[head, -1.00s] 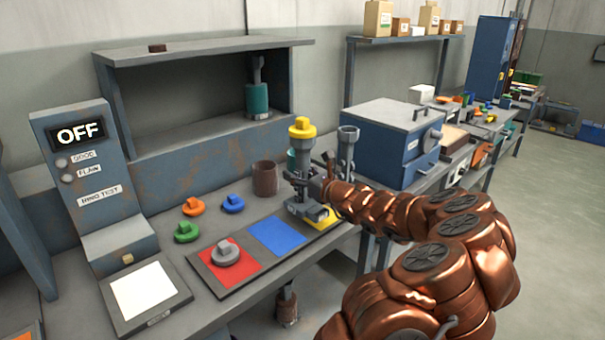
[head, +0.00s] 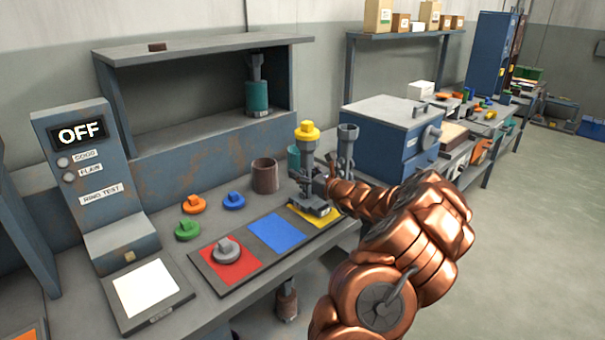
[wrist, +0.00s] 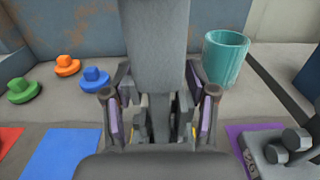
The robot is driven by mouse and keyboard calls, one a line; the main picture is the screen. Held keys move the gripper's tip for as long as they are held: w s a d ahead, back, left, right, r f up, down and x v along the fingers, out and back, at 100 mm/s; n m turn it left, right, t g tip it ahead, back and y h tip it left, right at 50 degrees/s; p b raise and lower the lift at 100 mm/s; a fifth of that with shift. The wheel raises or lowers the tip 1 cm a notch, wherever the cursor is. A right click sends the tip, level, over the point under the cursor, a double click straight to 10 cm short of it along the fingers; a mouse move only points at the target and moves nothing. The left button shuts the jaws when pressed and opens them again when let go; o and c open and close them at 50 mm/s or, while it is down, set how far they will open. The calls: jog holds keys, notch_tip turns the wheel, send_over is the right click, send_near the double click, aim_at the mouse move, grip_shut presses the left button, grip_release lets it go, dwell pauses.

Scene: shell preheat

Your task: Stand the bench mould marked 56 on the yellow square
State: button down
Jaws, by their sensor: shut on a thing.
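I cannot tell whether the base touches the square. In the wrist view the fingers (wrist: 160,120) close around the mould's lower stem, and most of the square is hidden.
A teal cup (wrist: 226,60) and brown cup (head: 265,177) stand behind. The blue square (head: 276,232) is empty; a grey knobbed disc (head: 227,250) sits on the red square (head: 240,271).

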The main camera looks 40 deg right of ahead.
jog(key=shift+f, duration=0.3)
jog(key=shift+c, duration=1.7)
grip_release()
jog(key=s+b, duration=0.1)
jog(key=s, duration=1.1)
jog(key=shift+a, duration=0.15)
